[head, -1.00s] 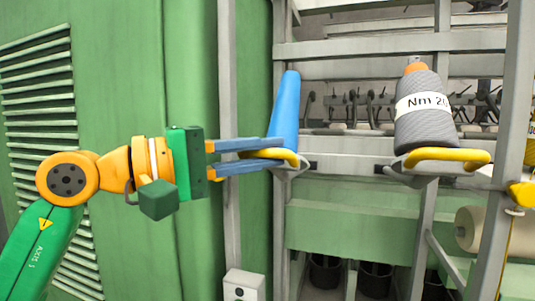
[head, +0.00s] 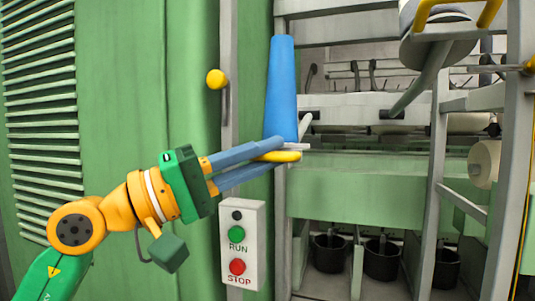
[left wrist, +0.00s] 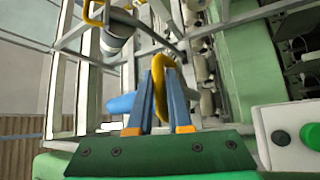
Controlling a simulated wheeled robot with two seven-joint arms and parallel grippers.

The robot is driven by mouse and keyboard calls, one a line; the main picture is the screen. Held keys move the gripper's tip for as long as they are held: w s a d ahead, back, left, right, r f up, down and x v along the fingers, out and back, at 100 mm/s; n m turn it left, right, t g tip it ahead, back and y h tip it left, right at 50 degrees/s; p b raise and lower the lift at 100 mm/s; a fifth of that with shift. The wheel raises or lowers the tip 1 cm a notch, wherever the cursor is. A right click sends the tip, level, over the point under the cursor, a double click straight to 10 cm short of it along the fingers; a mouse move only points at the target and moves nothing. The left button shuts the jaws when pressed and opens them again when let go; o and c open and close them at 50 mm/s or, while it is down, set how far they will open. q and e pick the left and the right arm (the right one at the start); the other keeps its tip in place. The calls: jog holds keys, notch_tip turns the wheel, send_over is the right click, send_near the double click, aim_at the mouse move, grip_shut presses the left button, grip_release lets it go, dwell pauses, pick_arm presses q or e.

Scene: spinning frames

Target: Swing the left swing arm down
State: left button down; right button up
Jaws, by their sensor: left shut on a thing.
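The left swing arm has a yellow handle (head: 283,156) at its front and carries a tall blue cone (head: 283,90), which stands nearly upright beside the grey post. My left gripper (head: 262,162) comes in from the left, with its two blue-grey fingers shut on this handle. In the left wrist view, the fingers (left wrist: 160,95) lie on both sides of the yellow handle loop (left wrist: 160,82), and the blue cone (left wrist: 122,103) lies left of them. Most of the swing arm's bar is hidden behind the handle and cone. My right gripper is not in view.
A control box (head: 241,243) with RUN and STOP buttons stands just below my left gripper. Another swing arm (head: 415,88) slants up at the right, its holder cut by the top edge. A yellow knob (head: 217,79) sits left of the post. Dark bins (head: 381,260) stand below.

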pick_arm(q)
jog(key=shift+w+f+b, duration=0.15)
jog(key=shift+f+b, duration=0.2)
jog(key=shift+f, duration=0.35)
jog(key=shift+w+f+b, duration=0.15)
jog(key=shift+f+b, duration=0.2)
jog(key=shift+f, duration=0.3)
jog(key=c, duration=1.1)
grip_release()
jog(key=b+v, duration=0.1)
jog(key=v, duration=0.3)
jog(key=b+v, duration=0.2)
jog(key=v, duration=0.1)
jog(key=shift+a+f, duration=0.15)
jog(key=shift+a, duration=0.3)
jog(key=shift+w, duration=0.1)
